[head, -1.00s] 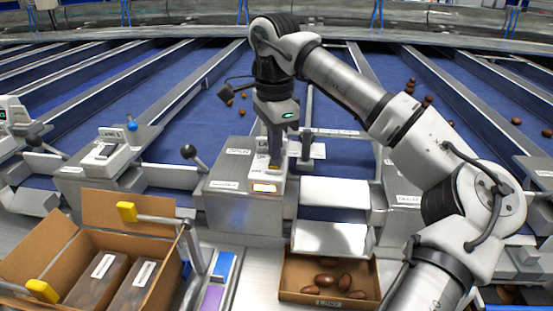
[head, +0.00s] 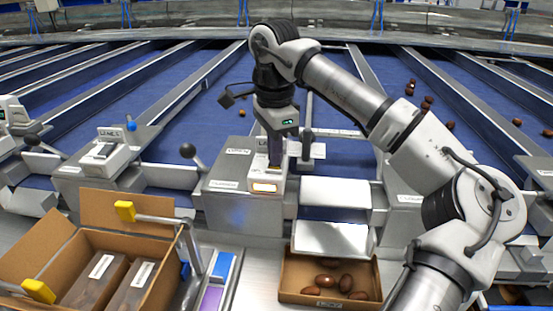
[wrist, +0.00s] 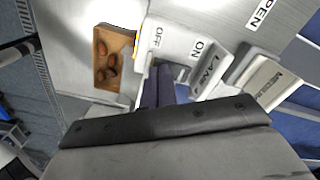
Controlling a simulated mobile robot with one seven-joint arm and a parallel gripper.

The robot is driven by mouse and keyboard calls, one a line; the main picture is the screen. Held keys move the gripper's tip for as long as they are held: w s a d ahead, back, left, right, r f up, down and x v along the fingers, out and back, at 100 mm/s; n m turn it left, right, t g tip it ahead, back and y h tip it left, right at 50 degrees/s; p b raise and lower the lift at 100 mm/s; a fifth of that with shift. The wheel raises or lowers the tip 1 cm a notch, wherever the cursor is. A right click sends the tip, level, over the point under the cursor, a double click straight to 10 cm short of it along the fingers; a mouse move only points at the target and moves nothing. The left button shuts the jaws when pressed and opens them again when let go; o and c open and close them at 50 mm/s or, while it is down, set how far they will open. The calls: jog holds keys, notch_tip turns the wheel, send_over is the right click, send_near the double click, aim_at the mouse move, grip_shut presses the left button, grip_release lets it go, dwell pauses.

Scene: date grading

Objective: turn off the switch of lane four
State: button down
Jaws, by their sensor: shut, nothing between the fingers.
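The lane switch box (head: 265,186) stands in the middle of the head view, with a lit amber window on its front. Its lane label is partly hidden behind my gripper, so I cannot read the number there. In the wrist view the switch plate (wrist: 185,43) shows the words OFF and ON and part of a LANE label. My gripper (head: 274,164) points down at the top of this box, its fingers shut and empty. In the wrist view the fingertips (wrist: 162,70) are at the switch, beside the OFF and ON marks. They hide the rocker, and I cannot tell whether they touch it.
Another lane switch (head: 104,150) stands to the left. A black-knobbed lever (head: 188,152) is left of my gripper. A cardboard box (head: 100,240) with yellow-ended handles is front left. A small tray of dates (head: 328,299) lies front right. Blue lanes run behind.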

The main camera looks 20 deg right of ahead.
jog(key=shift+f, duration=0.2)
jog(key=shift+r, duration=0.1)
jog(key=shift+r+p, duration=2.85)
jog(key=shift+r, duration=0.65)
jog(key=shift+f, duration=0.15)
